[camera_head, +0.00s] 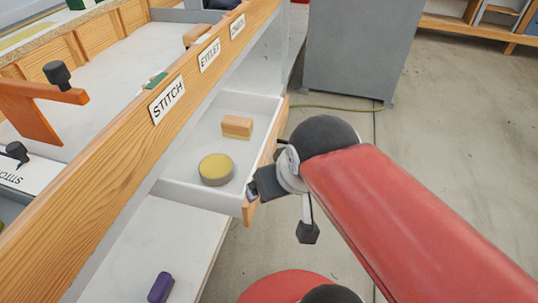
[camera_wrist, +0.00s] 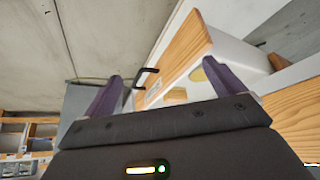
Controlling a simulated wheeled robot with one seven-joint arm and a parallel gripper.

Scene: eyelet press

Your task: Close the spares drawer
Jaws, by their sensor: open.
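The spares drawer stands open, its white tray (camera_head: 190,184) pulled out under the labelled wooden rail. Inside are a round tin with a yellow top (camera_head: 216,169) and a small wooden block (camera_head: 237,127). My gripper (camera_head: 254,189) is by the near end of the drawer's wooden front (camera_head: 282,130). In the wrist view my gripper (camera_wrist: 163,72) has its two purple fingers apart with nothing clasped. The wooden front (camera_wrist: 185,55) and its black handle (camera_wrist: 146,76) show between and beyond the fingers. Whether a finger touches the front cannot be told.
The rail carries labels, among them STITCH (camera_head: 167,99) and EYELET (camera_head: 209,54). An orange bracket with a black knob (camera_head: 40,105) stands on the bench at left. A purple object (camera_head: 160,287) lies on a lower pale surface. A grey cabinet (camera_head: 360,50) stands behind; floor at right is open.

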